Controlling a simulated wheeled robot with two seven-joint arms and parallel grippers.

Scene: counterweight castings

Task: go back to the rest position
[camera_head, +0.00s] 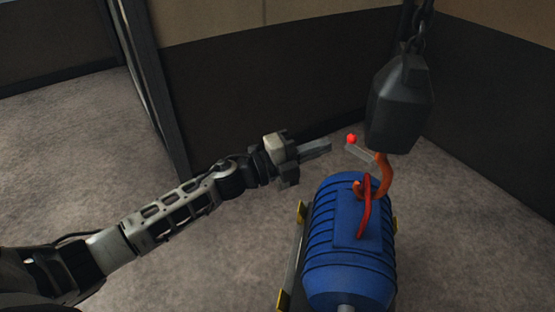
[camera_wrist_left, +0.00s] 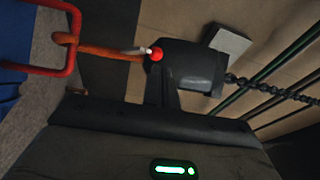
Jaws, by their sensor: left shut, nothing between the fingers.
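My left gripper (camera_head: 328,147) is shut and empty, held out level from the left in the head view. Its fingertips point right, toward a red knob (camera_head: 351,139), with a small gap between them in the picture. The knob sits beside a dark hook block (camera_head: 398,105) hanging from a chain. An orange hook (camera_head: 383,178) below the block passes at the red handle (camera_head: 366,215) of a blue ribbed motor-like casting (camera_head: 345,262). The left wrist view shows the knob (camera_wrist_left: 156,54), the block (camera_wrist_left: 190,68) and the red handle (camera_wrist_left: 74,40). My right gripper is not in view.
The casting rests on a stand with yellow corner pieces (camera_head: 301,212). Dark wall panels (camera_head: 265,85) stand behind, with a dark post (camera_head: 150,80) at the left. Bare grey floor (camera_head: 90,150) lies left of and around my arm. The chain (camera_wrist_left: 270,92) runs right in the wrist view.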

